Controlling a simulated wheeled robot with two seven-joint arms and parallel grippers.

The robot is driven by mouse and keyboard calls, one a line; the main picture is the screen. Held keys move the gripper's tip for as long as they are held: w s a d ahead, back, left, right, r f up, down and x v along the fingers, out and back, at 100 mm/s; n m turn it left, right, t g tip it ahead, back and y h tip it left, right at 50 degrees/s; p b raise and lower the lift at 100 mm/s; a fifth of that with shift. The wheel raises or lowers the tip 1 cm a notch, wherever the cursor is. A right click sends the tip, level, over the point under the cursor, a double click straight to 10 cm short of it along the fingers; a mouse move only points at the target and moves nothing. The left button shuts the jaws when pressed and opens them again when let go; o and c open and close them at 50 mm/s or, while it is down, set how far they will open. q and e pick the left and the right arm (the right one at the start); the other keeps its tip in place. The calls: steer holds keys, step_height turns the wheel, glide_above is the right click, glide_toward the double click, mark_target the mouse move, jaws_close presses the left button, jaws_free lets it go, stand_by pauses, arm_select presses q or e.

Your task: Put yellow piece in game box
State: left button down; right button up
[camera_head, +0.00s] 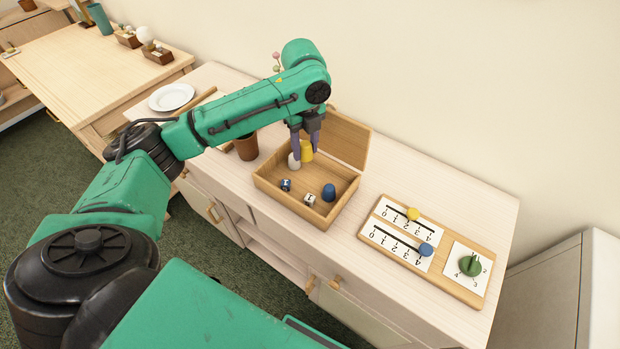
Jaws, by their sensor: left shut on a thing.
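The wooden game box (285,207) stands on the cabinet top with its lid (348,139) raised at the back. My left gripper (306,147) reaches over the rear of the box, pointing down, and is shut on the yellow piece (307,154). The yellow piece shows between and below the fingers, over the box's interior; I cannot tell whether it touches the floor. My right gripper is not in view.
A scoring board (448,276) with yellow and blue sliders and a green dial lies right of the box. A brown pot (246,148) stands left of the box, partly behind my arm. A white plate (171,97) lies farther left. The wall closes off the back.

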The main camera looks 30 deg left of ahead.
arm_select(q)
glide_above(307, 184)
step_height(307, 184, down, 6)
steer(key=shift+d+r, duration=0.1)
steer(key=shift+r, duration=0.15)
steer(key=shift+f, duration=0.4)
step_height(307, 184, down, 4)
steer(key=shift+f+p, duration=0.1)
steer(key=shift+p, duration=0.3)
steer(key=shift+f, duration=0.25)
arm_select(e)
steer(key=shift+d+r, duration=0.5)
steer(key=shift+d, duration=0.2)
arm_select(q)
steer(key=shift+f, duration=0.1)
steer(key=shift+c, duration=2.1)
jaws_free()
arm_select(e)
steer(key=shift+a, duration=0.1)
